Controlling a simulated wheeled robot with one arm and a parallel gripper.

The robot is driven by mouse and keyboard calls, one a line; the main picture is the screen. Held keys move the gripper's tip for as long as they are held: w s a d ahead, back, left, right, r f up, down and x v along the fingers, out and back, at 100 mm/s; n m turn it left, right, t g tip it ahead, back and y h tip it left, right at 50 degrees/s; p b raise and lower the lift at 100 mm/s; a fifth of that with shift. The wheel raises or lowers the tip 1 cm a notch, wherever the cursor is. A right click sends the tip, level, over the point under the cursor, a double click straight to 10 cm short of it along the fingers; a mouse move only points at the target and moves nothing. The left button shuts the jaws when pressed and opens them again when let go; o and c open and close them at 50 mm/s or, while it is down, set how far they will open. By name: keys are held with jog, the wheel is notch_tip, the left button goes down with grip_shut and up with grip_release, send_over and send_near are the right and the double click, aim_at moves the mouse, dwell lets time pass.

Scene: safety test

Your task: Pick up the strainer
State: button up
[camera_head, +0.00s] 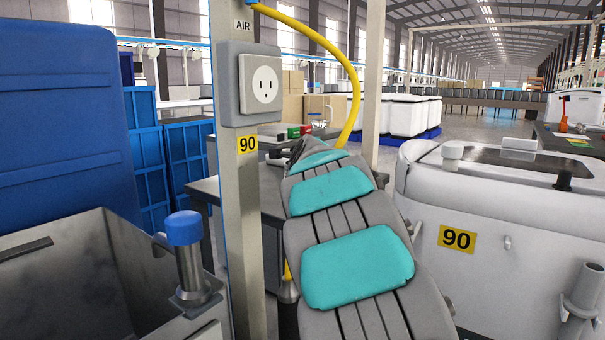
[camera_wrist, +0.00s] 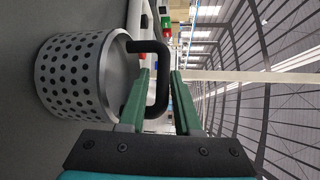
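The strainer (camera_wrist: 72,75) is a grey metal cylinder with a perforated side and a black loop handle (camera_wrist: 161,80). It shows on the left of the wrist view, which is turned sideways, on a grey surface. My gripper (camera_wrist: 163,72) has two green fingers, which stand apart. The outer bar of the handle lies between them, with the left finger on the strainer's side of that bar. A narrow gap shows between the handle and the right finger. I cannot tell whether the left finger touches the handle. In the head view my arm hides the strainer and my gripper.
A grey table (camera_head: 204,187) stands partly behind my arm, with small red and green items (camera_head: 299,131) on it. A post (camera_head: 247,200) with a socket and a yellow hose stands close on the left. A white machine (camera_head: 490,215) is on the right.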

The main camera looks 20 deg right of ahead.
jog(key=shift+x, duration=0.85)
jog(key=shift+c, duration=0.4)
grip_shut()
dwell(0.4)
